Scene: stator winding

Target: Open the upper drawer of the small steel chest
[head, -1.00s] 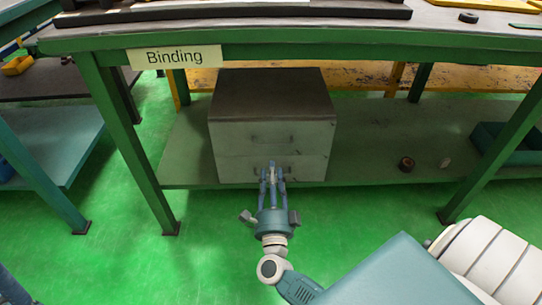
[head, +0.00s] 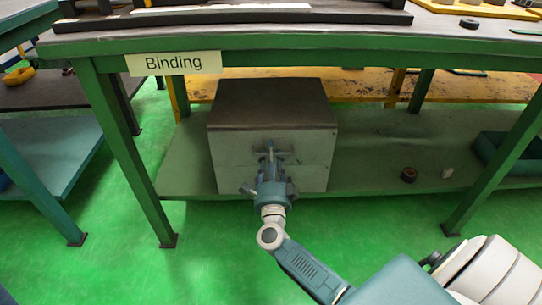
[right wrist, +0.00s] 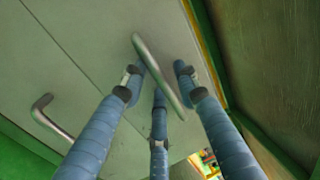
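The small steel chest (head: 230,165) stands on the shelf under the bench, with a dark top and grey front. Its upper drawer (right wrist: 90,30) looks flush with the front. My right gripper (head: 270,155) is at the upper drawer's handle, partly hiding it in the head view. In the right wrist view the bar handle (right wrist: 158,70) runs between the spread fingers of my right gripper (right wrist: 157,82). The fingers stand apart, and I see no clear grip on the bar. The lower drawer's handle (right wrist: 45,115) is to the left there. My left gripper is not seen.
The bench (head: 330,42) overhangs the chest, with green legs at both sides. A small dark roll (head: 408,174), a pale small piece (head: 447,172) and a dark bin (head: 505,155) are on the shelf to the right. The green floor in front is clear.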

